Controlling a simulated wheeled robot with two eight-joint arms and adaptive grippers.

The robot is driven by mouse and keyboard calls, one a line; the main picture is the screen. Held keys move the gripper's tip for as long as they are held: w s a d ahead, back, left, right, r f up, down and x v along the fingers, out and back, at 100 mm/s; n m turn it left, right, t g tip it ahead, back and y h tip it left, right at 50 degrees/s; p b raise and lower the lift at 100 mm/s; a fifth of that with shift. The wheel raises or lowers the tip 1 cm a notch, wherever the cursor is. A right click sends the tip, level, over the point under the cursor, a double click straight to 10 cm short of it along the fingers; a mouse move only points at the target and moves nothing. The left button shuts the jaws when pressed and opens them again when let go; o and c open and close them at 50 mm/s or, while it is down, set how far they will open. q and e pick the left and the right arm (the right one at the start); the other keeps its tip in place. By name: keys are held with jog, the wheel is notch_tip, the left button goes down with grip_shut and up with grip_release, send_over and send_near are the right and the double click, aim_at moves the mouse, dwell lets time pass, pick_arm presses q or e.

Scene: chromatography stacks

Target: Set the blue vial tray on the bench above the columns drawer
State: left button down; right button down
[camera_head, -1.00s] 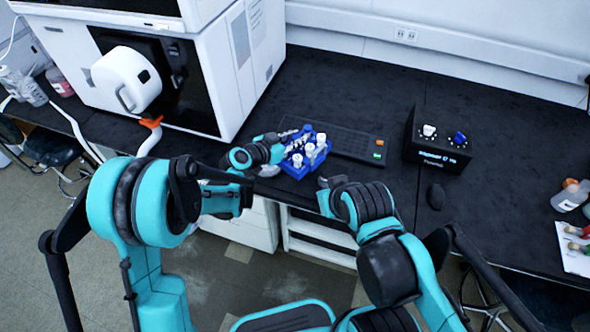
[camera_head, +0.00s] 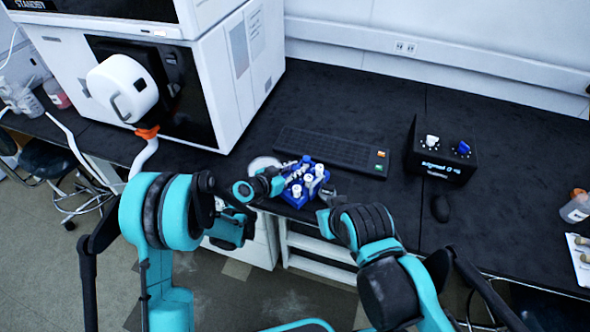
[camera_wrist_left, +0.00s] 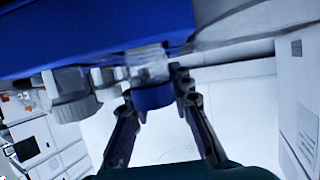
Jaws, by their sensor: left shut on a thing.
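The blue vial tray (camera_head: 293,200) holds several white-capped vials and is near the bench's front edge, in front of the keyboard. I cannot tell whether it rests on the bench or hangs just above it. My left gripper (camera_head: 277,183) is shut on the tray's left side. In the left wrist view the blue tray (camera_wrist_left: 90,30) fills the top, with the gripper fingers (camera_wrist_left: 158,95) around a blue part of it. My right gripper (camera_head: 324,197) is close by the tray's right side; its jaws are too small to read. White drawer fronts (camera_head: 250,240) show under the bench, without a readable label.
The black keyboard (camera_head: 335,147) lies just behind the tray. A black control box (camera_head: 440,155) and mouse (camera_head: 440,208) stand right. A large white instrument (camera_head: 235,90) is at the back left. The black bench is clear between.

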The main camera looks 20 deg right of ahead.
pick_arm(q)
jog(key=c, duration=1.4)
grip_release()
jog(key=shift+o, duration=0.2)
jog(key=shift+a+r, duration=0.15)
jog(key=shift+r, duration=0.05)
jog(key=p+v, duration=0.3)
jog(key=v, duration=0.8)
jog(key=shift+s+a+r, duration=0.2)
jog(key=shift+s+a, duration=0.05)
